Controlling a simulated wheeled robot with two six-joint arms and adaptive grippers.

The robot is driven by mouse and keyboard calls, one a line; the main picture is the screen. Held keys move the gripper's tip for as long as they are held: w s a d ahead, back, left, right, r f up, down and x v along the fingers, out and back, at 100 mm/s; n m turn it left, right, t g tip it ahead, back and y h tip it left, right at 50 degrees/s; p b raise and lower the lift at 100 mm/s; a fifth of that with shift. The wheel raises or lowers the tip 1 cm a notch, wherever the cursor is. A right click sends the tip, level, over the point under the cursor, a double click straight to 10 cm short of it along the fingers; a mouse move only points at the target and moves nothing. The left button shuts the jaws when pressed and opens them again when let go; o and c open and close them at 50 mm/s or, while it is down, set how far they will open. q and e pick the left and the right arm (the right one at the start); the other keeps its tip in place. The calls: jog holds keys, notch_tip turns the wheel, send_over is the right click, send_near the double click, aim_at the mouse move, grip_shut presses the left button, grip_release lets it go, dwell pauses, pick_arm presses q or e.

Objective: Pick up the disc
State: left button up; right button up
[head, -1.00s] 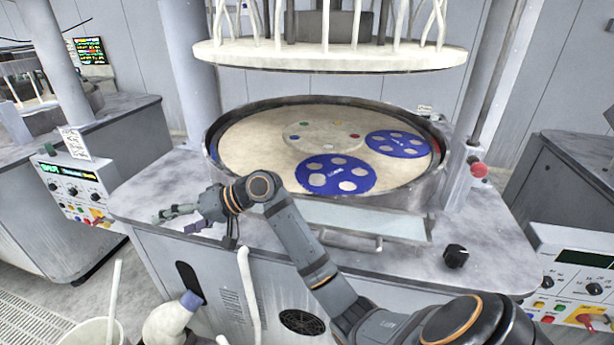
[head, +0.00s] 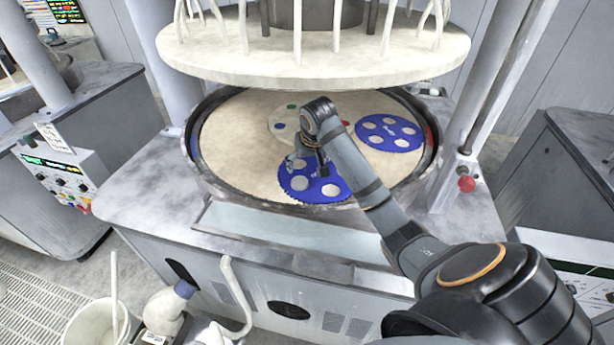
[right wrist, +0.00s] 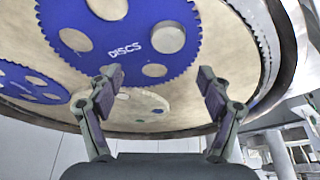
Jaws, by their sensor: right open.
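A blue toothed carrier (head: 344,194) lies on the platen below my right gripper. Several round pale spots show in it, which may be discs or open holes. In the right wrist view the same carrier (right wrist: 100,48), lettered "DISCS", shows one grey disc (right wrist: 168,37) that looks solid. My right gripper (head: 308,162) hangs over the carrier's upper part, partly hiding it. In the right wrist view the gripper's fingers (right wrist: 160,82) are spread apart with nothing between them. My left gripper is not in view.
The platen (head: 230,140) sits inside a raised dark rim (head: 200,165). A second blue carrier (head: 389,122) lies to the right. A round centre plate with coloured dots (head: 281,112) is partly hidden. A thick upper plate (head: 310,66) hangs above. A white bucket (head: 85,325) stands lower left.

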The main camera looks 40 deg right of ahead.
aim_at(300, 182)
jog(key=f, duration=0.2)
jog(key=w+a+f+p, duration=0.1)
jog(key=shift+f, duration=0.15)
jog(key=shift+w+d+f+p, duration=0.25)
jog(key=shift+d+f+p, duration=0.1)
jog(key=shift+f, duration=0.1)
jog(key=shift+w+d+f+p, duration=0.2)
jog(key=shift+w+f+p, duration=0.1)
jog(key=shift+f, duration=0.1)
jog(key=shift+w+a+f+p, duration=0.1)
jog(key=shift+a+f+p, duration=0.1)
jog(key=shift+f+p, duration=0.35)
jog(key=shift+a+p+x, duration=0.15)
jog(key=shift+x, duration=0.45)
jog(key=shift+a+p+x, duration=0.15)
jog(key=shift+x, duration=0.45)
jog(key=shift+f, duration=0.25)
jog(key=shift+w+d+f, duration=0.1)
jog(key=shift+d+f, duration=0.05)
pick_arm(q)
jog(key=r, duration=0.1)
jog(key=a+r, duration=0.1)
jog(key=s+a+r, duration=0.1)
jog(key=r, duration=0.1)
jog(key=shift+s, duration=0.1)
pick_arm(e)
jog(key=c, duration=1.3)
